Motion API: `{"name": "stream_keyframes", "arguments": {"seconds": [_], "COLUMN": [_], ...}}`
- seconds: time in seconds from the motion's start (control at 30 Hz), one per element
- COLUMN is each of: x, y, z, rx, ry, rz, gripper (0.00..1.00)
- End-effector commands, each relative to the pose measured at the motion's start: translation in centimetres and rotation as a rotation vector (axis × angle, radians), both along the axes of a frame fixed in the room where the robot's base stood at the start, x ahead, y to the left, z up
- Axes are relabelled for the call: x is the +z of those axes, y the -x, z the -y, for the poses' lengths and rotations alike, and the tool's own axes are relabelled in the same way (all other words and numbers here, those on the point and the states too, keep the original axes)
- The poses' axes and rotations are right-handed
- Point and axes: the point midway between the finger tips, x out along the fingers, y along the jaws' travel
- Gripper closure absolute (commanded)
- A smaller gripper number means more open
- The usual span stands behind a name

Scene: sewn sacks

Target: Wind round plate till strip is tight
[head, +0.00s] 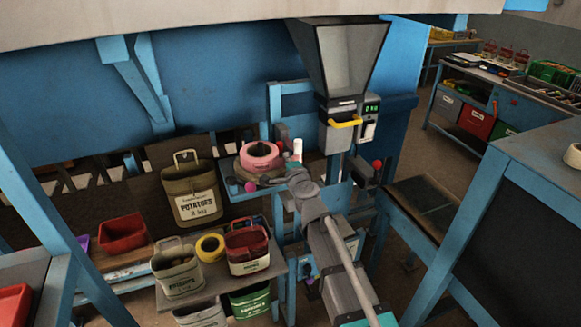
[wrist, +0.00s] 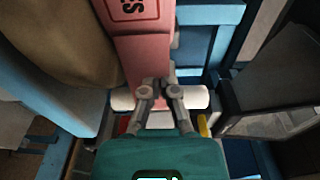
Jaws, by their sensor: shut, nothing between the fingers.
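A pink roll (head: 260,153) sits on a dark round plate (head: 243,174) on the blue stand, left of the scale column. In the wrist view a pink strip (wrist: 142,45) with dark printed letters runs from the top edge down to my gripper. My gripper (wrist: 160,86) is shut and empty, over the lower end of the visible strip and in front of a white roller (wrist: 196,97). I cannot tell whether the fingers touch the strip, or how tight it is. In the head view my arm hides the gripper's tips, just right of the plate.
A brown potato sack (head: 190,190) stands close left of the plate. Smaller sacks (head: 177,271) and a yellow roll (head: 210,248) stand on a lower shelf. A grey hopper (head: 345,60) and a yellow handle (head: 345,122) are above right.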

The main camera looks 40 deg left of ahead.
Motion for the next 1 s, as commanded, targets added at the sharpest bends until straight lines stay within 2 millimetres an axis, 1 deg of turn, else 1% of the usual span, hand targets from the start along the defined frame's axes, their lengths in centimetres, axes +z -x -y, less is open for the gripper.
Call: {"name": "stream_keyframes", "arguments": {"seconds": [0.03, 0.1, 0.33, 0.57, 0.87, 1.0], "x": [0.0, 0.0, 0.0, -0.1, -0.1, -0.1], "y": [-0.7, -1.3, -2.7, -3.0, -3.0, -2.8], "z": [-1.0, -1.7, -3.5, -4.0, -4.0, -4.4], "rx": [0.000, 0.000, -0.001, -0.001, 0.000, 0.010], "ry": [0.000, 0.000, -0.001, -0.001, -0.001, 0.001], "rz": [0.000, 0.000, -0.001, -0.001, -0.001, -0.001], "gripper": [1.00, 1.00, 1.00, 1.00, 1.00, 1.00]}}
